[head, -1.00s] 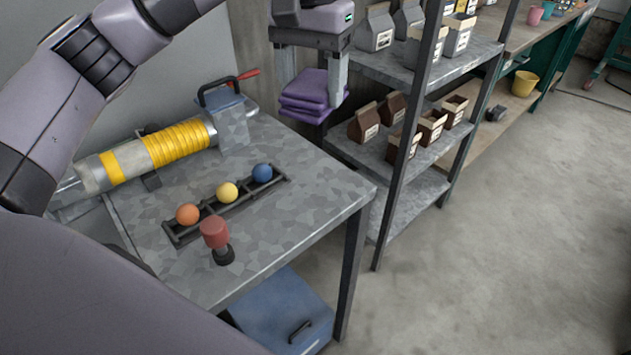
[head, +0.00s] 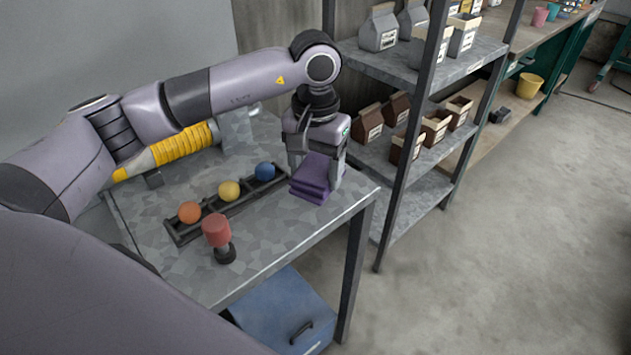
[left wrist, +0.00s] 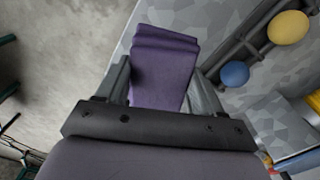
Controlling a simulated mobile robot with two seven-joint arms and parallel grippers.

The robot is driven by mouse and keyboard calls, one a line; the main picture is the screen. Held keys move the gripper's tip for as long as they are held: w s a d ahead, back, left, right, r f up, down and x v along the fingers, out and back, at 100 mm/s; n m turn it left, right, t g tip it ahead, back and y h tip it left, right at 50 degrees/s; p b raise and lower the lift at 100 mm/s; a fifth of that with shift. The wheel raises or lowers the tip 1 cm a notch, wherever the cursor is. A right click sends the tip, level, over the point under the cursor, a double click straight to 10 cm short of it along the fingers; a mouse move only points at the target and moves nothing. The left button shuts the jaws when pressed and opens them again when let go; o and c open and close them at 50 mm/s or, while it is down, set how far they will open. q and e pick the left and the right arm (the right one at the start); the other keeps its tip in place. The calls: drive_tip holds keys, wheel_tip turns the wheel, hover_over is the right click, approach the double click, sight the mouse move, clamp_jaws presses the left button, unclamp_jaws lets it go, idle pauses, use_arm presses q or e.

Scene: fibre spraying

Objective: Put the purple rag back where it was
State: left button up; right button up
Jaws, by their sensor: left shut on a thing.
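The purple rag (head: 312,178) is a folded stack at the right end of the grey metal table (head: 290,232), near the edge facing the shelf. My left gripper (head: 318,165) is above it, pointing down, with its fingers on either side of the rag. In the left wrist view the rag (left wrist: 163,70) lies between the two fingers, close to the table top. I cannot tell for sure whether it touches the table. My right gripper is not in view.
A black rack with an orange ball (head: 189,212), a yellow ball (head: 229,190) and a blue ball (head: 265,171) is left of the rag. A red-topped knob (head: 216,232) stands in front. A metal shelf (head: 440,140) with cartons stands at right. The table's front middle is clear.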

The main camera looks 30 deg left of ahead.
sight(315, 171)
use_arm(q)
drive_tip(key=shift+f, duration=1.85)
drive_tip(key=shift+f, duration=0.2)
drive_tip(key=o, duration=1.1)
drive_tip(key=shift+r, duration=0.1)
wheel_tip(315, 171, up, 12)
drive_tip(key=shift+r+b, duration=0.15)
drive_tip(key=shift+b, duration=0.2)
